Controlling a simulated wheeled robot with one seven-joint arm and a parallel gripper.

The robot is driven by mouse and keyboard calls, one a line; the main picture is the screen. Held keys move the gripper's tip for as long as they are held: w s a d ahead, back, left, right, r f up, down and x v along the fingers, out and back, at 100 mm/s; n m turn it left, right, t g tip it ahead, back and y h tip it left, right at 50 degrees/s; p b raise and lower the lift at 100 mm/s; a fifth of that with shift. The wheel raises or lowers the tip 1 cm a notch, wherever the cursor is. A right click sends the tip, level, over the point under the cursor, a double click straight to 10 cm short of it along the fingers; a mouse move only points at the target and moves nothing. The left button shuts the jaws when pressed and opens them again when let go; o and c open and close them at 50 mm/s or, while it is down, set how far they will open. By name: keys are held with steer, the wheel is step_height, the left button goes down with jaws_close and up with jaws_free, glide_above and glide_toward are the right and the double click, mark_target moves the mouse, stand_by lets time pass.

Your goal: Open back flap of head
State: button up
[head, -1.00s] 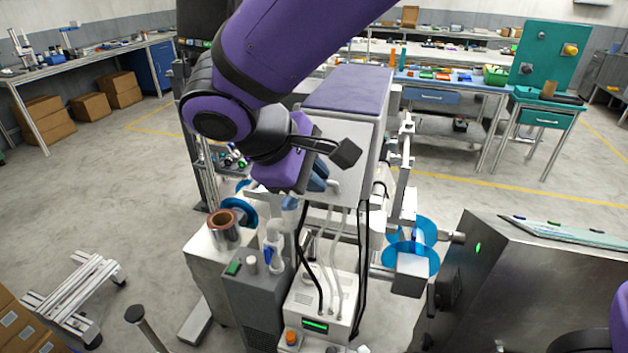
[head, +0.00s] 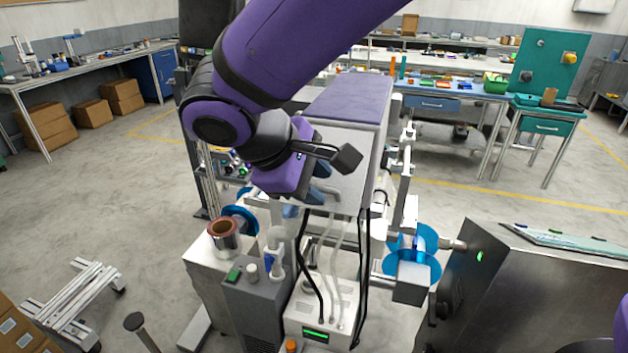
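The head (head: 350,145) is a white box with a purple padded top, standing in the middle of the head view. Its near face carries hoses and black cables that run down to a white unit. My arm comes from the top, and its purple wrist hangs in front of the left part of this near face. My gripper (head: 293,208) is mostly hidden below the wrist, close to the face. I cannot tell whether it touches the head or whether its fingers are open. A back flap cannot be made out clearly behind the arm.
A white unit with a green display (head: 318,332) and a grey cabinet (head: 250,305) stand below. Blue reels (head: 425,262) are at the right, beside a large metal cabinet (head: 535,290). A copper-coloured roll (head: 224,238) is at the left. Open floor lies further left.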

steer(key=v, duration=1)
steer(key=shift+r, duration=0.35)
steer(key=shift+a, duration=0.1)
steer(key=w+d+r+m+g+y, duration=0.1)
steer(key=d+m+y, duration=0.15)
steer(key=d, duration=0.65)
steer(key=d+r+m+g+y, duration=0.1)
steer(key=d+m, duration=0.2)
steer(key=d, duration=0.6)
steer(key=s+d+f+m+t+y, duration=0.1)
steer(key=s+d+m, duration=0.2)
steer(key=d, duration=0.5)
steer(key=s+d+f+m+t+y, duration=0.1)
steer(key=s+d+m+t+y, duration=0.1)
steer(key=s+d+m, duration=0.2)
steer(key=s+d, duration=0.1)
steer(key=d, duration=0.2)
steer(key=shift+d+f, duration=0.2)
steer(key=shift+d, duration=0.2)
